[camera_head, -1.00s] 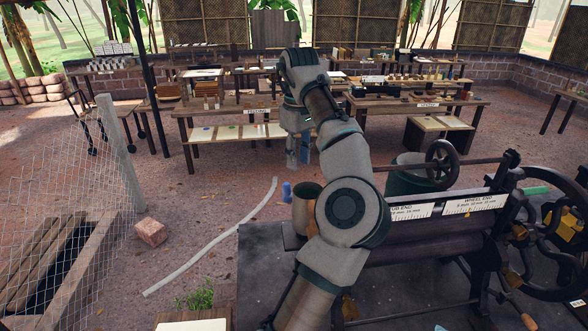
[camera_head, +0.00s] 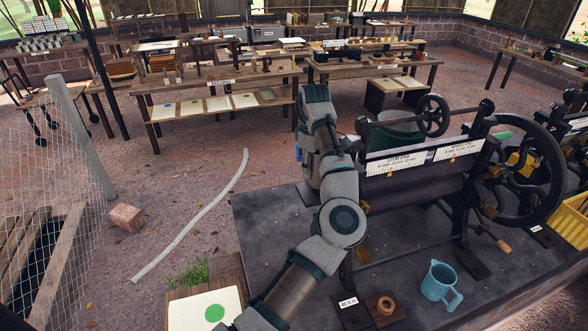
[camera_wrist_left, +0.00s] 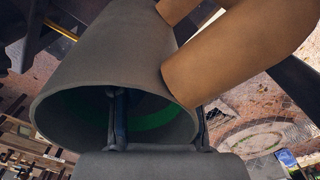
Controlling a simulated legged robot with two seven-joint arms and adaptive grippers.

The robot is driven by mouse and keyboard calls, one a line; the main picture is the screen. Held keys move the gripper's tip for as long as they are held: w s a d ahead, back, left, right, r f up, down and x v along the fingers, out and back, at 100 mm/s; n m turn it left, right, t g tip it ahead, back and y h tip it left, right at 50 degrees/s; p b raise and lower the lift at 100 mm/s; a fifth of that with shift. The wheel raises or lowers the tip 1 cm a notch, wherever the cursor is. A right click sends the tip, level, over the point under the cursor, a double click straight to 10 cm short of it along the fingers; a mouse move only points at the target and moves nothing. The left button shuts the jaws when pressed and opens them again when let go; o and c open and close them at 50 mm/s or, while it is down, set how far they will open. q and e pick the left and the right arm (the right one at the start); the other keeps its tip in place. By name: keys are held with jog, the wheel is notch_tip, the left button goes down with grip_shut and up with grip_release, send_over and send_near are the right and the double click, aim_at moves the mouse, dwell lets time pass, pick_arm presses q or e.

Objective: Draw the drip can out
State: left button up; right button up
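In the left wrist view, a large grey-brown can (camera_wrist_left: 105,75), which I take for the drip can, fills the upper left. Its round mouth faces me, and green shows through or inside it. My left gripper (camera_wrist_left: 160,130) is at this rim with its fingers apart. One finger lies across or inside the mouth and the other by the right edge; I cannot tell whether they touch it. In the head view my left arm (camera_head: 342,222) reaches to the rolling machine's left end and hides the can and gripper. My right gripper is out of view.
The machine's black roller frame (camera_head: 420,190) stands on a dark bench top (camera_head: 275,215). A green drum (camera_head: 393,138) is behind it. Two tan cylinders (camera_wrist_left: 235,50) are close to the can.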

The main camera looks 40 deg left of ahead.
pick_arm(q)
jog(key=shift+d+f, duration=0.1)
jog(key=shift+d, duration=0.3)
jog(key=d, duration=0.1)
jog(key=d+r, duration=0.1)
jog(key=d, duration=0.1)
jog(key=shift+s+d, duration=0.1)
jog(key=shift+s, duration=0.1)
jog(key=shift+w+d+r, duration=0.1)
jog(key=shift+d, duration=0.35)
grip_shut()
jog(key=shift+a, duration=0.2)
jog(key=a, duration=0.2)
jog(key=shift+s+a+f, duration=0.35)
jog(key=shift+f, duration=0.05)
jog(key=shift+d, duration=0.1)
jog(key=shift+w+d, duration=0.25)
jog(key=shift+r, duration=0.1)
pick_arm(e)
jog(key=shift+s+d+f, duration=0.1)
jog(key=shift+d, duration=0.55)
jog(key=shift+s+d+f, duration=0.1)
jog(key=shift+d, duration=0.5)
